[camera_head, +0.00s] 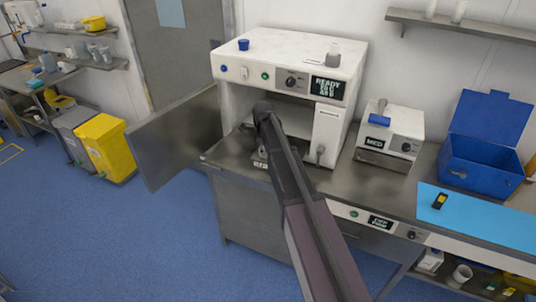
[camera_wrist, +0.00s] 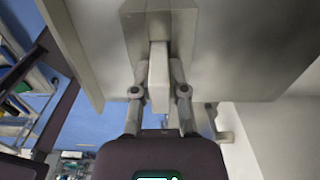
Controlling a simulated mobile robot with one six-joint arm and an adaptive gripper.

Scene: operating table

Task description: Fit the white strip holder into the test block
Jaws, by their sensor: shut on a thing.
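In the wrist view my gripper (camera_wrist: 158,78) is shut on a pale bar, which looks like the white strip holder (camera_wrist: 158,66). One finger lies on each side of it. The holder's far end meets a grey block (camera_wrist: 150,18), which looks like the test block. I cannot tell whether the end sits inside a slot or only in front of it. In the head view my arm reaches into the open bay of the white machine (camera_head: 291,75) and hides the gripper and the holder. A small labelled fixture partly shows beside the arm there.
The machine's grey door (camera_head: 178,138) stands open at the left. A small white device (camera_head: 391,133), a blue bin (camera_head: 482,160) and a blue mat (camera_head: 490,222) are on the bench to the right.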

